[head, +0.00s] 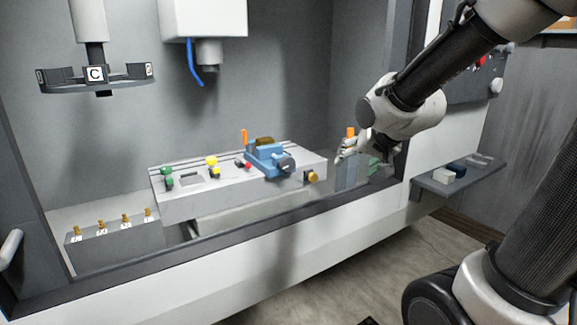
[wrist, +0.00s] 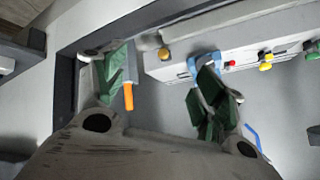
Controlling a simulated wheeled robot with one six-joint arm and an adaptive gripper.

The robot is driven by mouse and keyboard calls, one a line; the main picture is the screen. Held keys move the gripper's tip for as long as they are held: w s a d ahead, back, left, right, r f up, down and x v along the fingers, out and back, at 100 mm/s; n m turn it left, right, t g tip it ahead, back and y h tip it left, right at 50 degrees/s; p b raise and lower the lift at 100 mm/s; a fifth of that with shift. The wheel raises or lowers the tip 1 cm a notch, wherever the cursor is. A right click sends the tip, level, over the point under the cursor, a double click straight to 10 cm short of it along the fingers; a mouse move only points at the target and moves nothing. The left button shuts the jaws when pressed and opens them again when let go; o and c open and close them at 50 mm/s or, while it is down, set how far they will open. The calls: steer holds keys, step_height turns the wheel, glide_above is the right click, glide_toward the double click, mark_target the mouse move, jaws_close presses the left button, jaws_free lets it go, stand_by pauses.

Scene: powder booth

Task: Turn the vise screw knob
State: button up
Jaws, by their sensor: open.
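The blue vise (head: 262,160) sits on the right part of the grey machine table (head: 205,200). Its round dark grey screw knob (head: 287,163) faces front right. My gripper (head: 350,150) is open and empty, to the right of the vise and clear of it, inside the booth opening. In the wrist view my gripper (wrist: 165,88) shows its two green-padded fingers spread apart. Part of the blue vise (wrist: 204,57) shows beyond the right finger, which hides much of it.
A brass knob (head: 313,177) sits on the table's end. Green, yellow and red pieces stand left of the vise. An orange piece (wrist: 128,96) shows near my left finger. The booth's dark frame (head: 400,165) is close to my arm. A side shelf (head: 460,178) is at right.

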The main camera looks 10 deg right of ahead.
steer(key=s+d+r+n+g, duration=0.1)
steer(key=s+d+n+g, duration=0.15)
steer(key=s, duration=0.65)
steer(key=n+t+y, duration=0.5)
steer(key=n+t, duration=0.1)
steer(key=t, duration=0.4)
glide_toward(289, 165)
steer(key=w, duration=0.3)
steer(key=shift+t, duration=0.25)
steer(key=x, duration=0.5)
steer(key=a+x, duration=0.1)
steer(key=x, duration=0.1)
steer(key=shift+w+f, duration=0.15)
steer(key=shift+f, duration=0.05)
steer(key=c, duration=1)
